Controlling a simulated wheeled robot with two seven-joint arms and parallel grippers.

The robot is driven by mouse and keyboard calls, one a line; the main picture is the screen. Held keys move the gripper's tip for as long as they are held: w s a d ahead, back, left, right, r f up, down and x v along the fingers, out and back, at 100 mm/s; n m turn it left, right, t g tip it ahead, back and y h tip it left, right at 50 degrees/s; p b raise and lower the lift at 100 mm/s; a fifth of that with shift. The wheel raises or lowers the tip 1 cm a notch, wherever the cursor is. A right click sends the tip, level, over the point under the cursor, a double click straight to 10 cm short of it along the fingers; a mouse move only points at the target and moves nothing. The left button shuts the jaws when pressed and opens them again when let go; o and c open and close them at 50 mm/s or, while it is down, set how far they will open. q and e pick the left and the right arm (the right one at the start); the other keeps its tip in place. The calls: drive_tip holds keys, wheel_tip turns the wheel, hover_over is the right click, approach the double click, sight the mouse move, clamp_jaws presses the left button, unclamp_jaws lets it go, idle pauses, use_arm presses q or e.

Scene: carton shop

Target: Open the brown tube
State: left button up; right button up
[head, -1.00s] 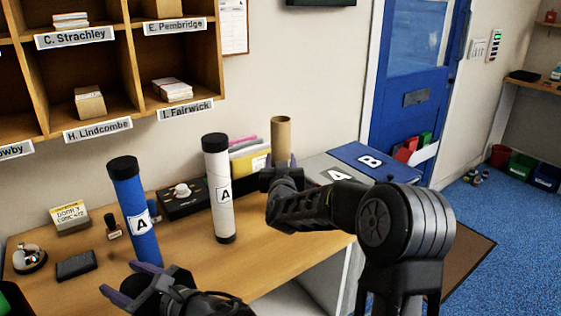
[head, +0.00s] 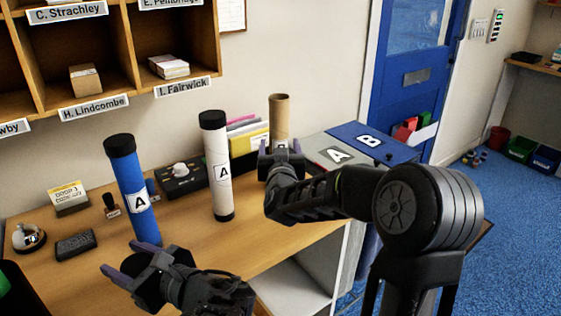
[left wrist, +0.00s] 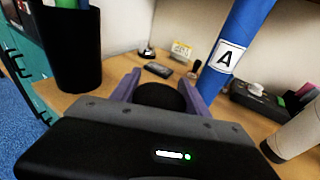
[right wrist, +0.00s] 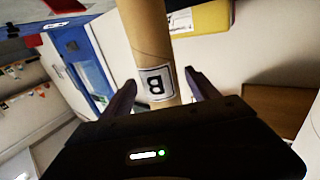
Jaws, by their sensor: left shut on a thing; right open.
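The brown tube (head: 280,118) stands upright on the desk, and its top end shows as an open cardboard rim with no cap on it. My right gripper (head: 281,152) is open at the tube's lower part. In the right wrist view the tube (right wrist: 146,35) with its B label lies between the spread fingers (right wrist: 158,92). My left gripper (head: 143,262) is low at the front left of the desk, away from the brown tube. It is shut on a round black cap (left wrist: 160,97), seen between its fingers in the left wrist view. The brown tube's foot is hidden.
A blue tube (head: 131,185) and a white tube (head: 215,165), both black-capped and labelled A, stand on the desk (head: 90,265). Grey A (head: 335,156) and blue B (head: 367,139) boxes are at right. A bell (head: 28,238) and stamp pad (head: 76,243) lie left.

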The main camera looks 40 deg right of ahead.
drive_tip(key=v, duration=0.7)
drive_tip(key=shift+b, duration=0.4)
drive_tip(key=shift+s+a, duration=0.1)
drive_tip(key=shift+s, duration=0.05)
